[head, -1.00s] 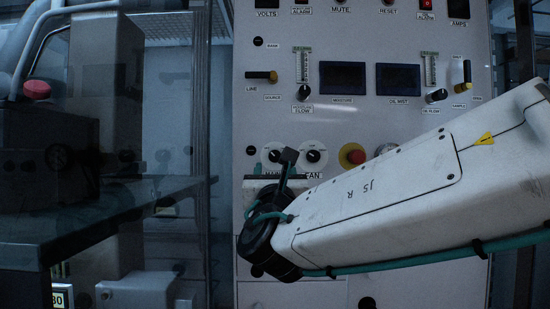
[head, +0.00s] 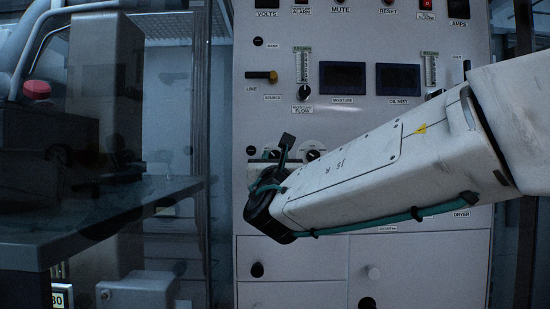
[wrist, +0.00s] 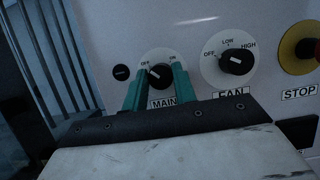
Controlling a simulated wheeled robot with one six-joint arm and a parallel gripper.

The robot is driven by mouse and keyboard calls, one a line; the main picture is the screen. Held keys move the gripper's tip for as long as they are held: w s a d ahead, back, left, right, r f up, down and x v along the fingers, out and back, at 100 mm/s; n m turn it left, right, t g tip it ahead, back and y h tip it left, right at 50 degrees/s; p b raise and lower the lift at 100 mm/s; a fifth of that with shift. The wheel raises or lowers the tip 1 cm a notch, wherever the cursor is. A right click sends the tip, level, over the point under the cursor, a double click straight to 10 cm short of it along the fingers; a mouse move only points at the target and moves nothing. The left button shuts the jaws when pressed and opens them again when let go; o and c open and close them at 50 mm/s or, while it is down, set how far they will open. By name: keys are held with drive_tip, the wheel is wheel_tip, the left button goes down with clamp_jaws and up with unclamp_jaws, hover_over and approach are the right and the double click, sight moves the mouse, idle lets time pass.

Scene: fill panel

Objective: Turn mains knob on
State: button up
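The mains knob (wrist: 161,75) is a black knob on a white dial above the MAIN label (wrist: 164,103). Its white pointer mark points left, toward the OFF side. In the wrist view my gripper (wrist: 160,78) is open, its two teal fingers on the left and right of the knob. The knob shows between the fingertips; I cannot tell whether they touch it. In the head view my wrist covers most of the mains dial, and the fingers are mostly hidden.
The fan knob (wrist: 237,60) sits close to the right of the mains dial. The red STOP button (wrist: 307,48) on yellow is further right. A small black round fitting (wrist: 121,73) is to the left. A dark shelf (head: 110,215) stands left of the panel.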

drive_tip(key=shift+m, duration=0.6)
drive_tip(key=m+h, duration=0.1)
drive_tip(key=m, duration=0.1)
drive_tip(key=m+h, duration=0.2)
drive_tip(key=m, duration=0.1)
drive_tip(key=shift+a+m+g, duration=0.15)
drive_tip(key=shift+m+g, duration=0.15)
drive_tip(key=m+g+h, duration=0.1)
drive_tip(key=m, duration=0.2)
drive_tip(key=m+h, duration=0.1)
drive_tip(key=m, duration=0.2)
drive_tip(key=shift+a+r+g+h, duration=0.1)
drive_tip(key=shift+r+g+h, duration=0.05)
drive_tip(key=shift+g+h, duration=0.25)
drive_tip(key=m+g, duration=0.1)
drive_tip(key=m, duration=0.1)
drive_tip(key=m+h, duration=0.1)
drive_tip(key=m, duration=0.2)
drive_tip(key=shift+r+g, duration=0.1)
drive_tip(key=shift+g, duration=0.3)
drive_tip(key=m, duration=0.1)
drive_tip(key=m+g, duration=0.1)
drive_tip(key=m, duration=0.2)
drive_tip(key=shift+r, duration=0.25)
drive_tip(key=shift+m+g, duration=0.3)
drive_tip(key=shift+m, duration=0.1)
